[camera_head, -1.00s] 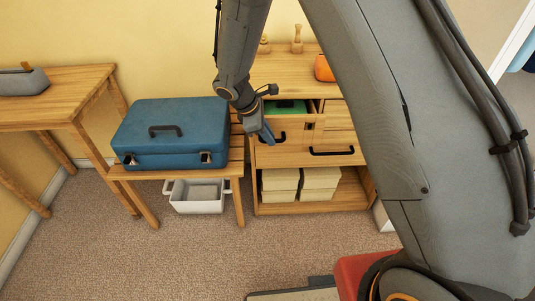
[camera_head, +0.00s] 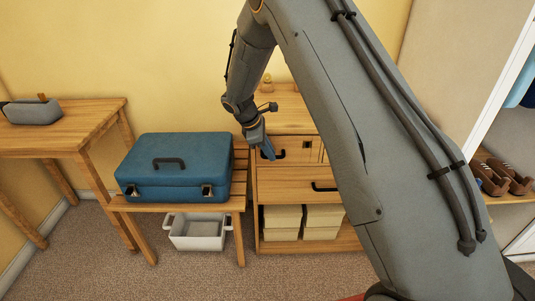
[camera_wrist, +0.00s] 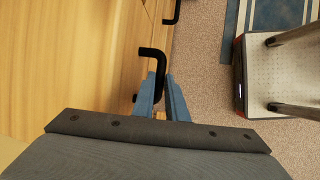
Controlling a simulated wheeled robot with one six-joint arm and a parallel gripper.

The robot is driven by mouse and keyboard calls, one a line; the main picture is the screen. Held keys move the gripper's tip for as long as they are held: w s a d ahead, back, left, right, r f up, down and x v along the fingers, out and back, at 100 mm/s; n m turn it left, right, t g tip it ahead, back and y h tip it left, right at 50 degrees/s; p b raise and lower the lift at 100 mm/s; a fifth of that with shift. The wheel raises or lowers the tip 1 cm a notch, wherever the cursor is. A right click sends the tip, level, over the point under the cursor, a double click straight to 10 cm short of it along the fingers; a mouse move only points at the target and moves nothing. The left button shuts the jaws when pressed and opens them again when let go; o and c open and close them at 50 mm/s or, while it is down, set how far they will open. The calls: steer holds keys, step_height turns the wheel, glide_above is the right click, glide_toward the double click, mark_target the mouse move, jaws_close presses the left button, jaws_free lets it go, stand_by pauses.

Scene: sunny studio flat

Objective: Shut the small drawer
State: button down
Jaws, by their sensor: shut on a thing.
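The small drawer (camera_head: 298,144) is at the upper left of the wooden dresser (camera_head: 290,185). Its front looks flush with the dresser face, and its inside is not visible. My gripper (camera_head: 266,150) is at the left end of the drawer's black handle (camera_head: 281,154). In the wrist view my gripper's blue fingers (camera_wrist: 164,92) are closed around one end of the black handle (camera_wrist: 153,52). My arm covers the right part of the dresser.
A blue suitcase (camera_head: 176,166) lies on a slatted bench (camera_head: 240,180) left of the dresser, with a white bin (camera_head: 197,231) below. Cream boxes (camera_head: 282,222) fill the dresser's bottom shelf. A wooden table (camera_head: 70,130) stands further left. Carpet in front is open.

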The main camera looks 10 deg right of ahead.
steer(key=c, duration=1.8)
jaws_free()
steer(key=shift+w+d, duration=0.15)
steer(key=shift+w, duration=0.15)
steer(key=shift+o, duration=0.2)
steer(key=shift+r, duration=0.1)
steer(key=b+v, duration=0.1)
steer(key=v, duration=0.6)
steer(key=shift+a+r, duration=0.25)
steer(key=shift+a, duration=0.05)
steer(key=shift+s, duration=0.1)
steer(key=s+d+r+m+y, duration=0.1)
steer(key=s+m, duration=0.6)
steer(key=s, duration=1)
steer(key=s+d+r+m+g+y, duration=0.1)
steer(key=s+m, duration=0.7)
steer(key=s, duration=0.9)
steer(key=d+r+y, duration=0.1)
steer(key=d+y, duration=0.1)
steer(key=d, duration=0.1)
steer(key=shift+s+r+y, duration=0.25)
steer(key=shift+s+y, duration=0.1)
steer(key=shift+y, duration=0.05)
